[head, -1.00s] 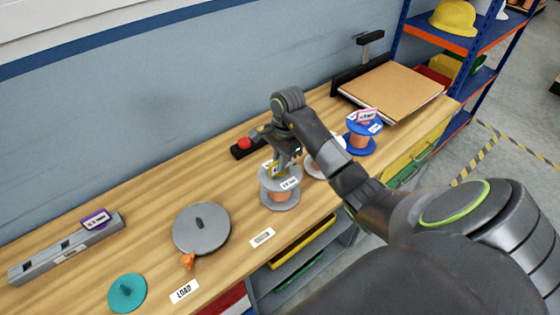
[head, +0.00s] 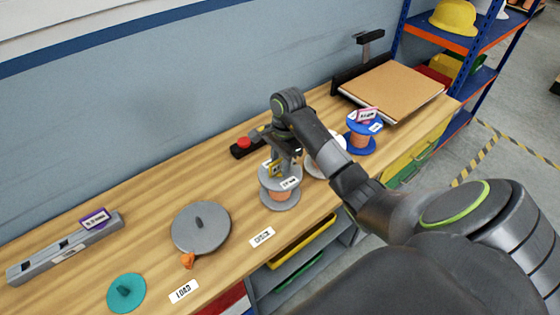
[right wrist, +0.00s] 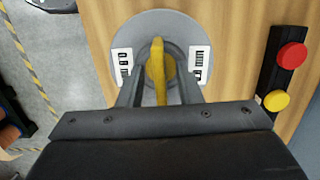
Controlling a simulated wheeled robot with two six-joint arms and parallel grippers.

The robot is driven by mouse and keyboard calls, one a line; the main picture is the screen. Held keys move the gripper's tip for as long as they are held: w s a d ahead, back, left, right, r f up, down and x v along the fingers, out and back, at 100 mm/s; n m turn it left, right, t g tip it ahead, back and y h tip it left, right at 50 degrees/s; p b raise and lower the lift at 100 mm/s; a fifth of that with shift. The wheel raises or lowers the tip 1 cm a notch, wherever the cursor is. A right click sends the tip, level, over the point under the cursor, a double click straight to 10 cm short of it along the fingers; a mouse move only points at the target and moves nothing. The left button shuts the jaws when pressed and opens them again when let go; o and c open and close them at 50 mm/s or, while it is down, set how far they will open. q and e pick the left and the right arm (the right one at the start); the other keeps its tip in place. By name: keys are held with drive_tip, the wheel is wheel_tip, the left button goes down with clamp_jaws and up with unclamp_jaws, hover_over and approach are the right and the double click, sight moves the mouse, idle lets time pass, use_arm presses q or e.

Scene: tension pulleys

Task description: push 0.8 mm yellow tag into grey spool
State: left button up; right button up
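The grey spool (head: 280,196), wound with copper wire, stands upright on the bench in the head view. Its round top flange, with printed white labels, also shows in the right wrist view (right wrist: 183,27). The yellow tag (head: 276,169) stands upright at the middle of the spool's top. The right wrist view shows the tag (right wrist: 157,70) nearly edge-on over the hub; how deep it sits I cannot tell. My right gripper (right wrist: 160,92) is open above the spool, one finger on each side of the tag with gaps between. My left gripper is not in view.
A white spool (head: 322,164) and a blue spool (head: 361,139) with a pink tag stand to the right. A red-button box (head: 244,143) is behind. A grey disc (head: 201,228), teal disc (head: 126,293) and grey rail (head: 60,252) with a purple tag lie left.

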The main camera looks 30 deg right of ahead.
drive_tip(key=shift+r, duration=0.15)
drive_tip(key=shift+r, duration=0.2)
drive_tip(key=r+p, duration=0.1)
drive_tip(key=r, duration=0.2)
drive_tip(key=shift+w+d+r+p, duration=0.1)
drive_tip(key=shift+d+r+p, duration=0.1)
drive_tip(key=shift+p, duration=0.1)
wheel_tip(320, 180, up, 13)
drive_tip(key=d+p, duration=0.1)
drive_tip(key=p, duration=1.1)
drive_tip(key=shift+d+r, duration=0.15)
drive_tip(key=shift+d, duration=0.2)
drive_tip(key=shift+a, duration=0.1)
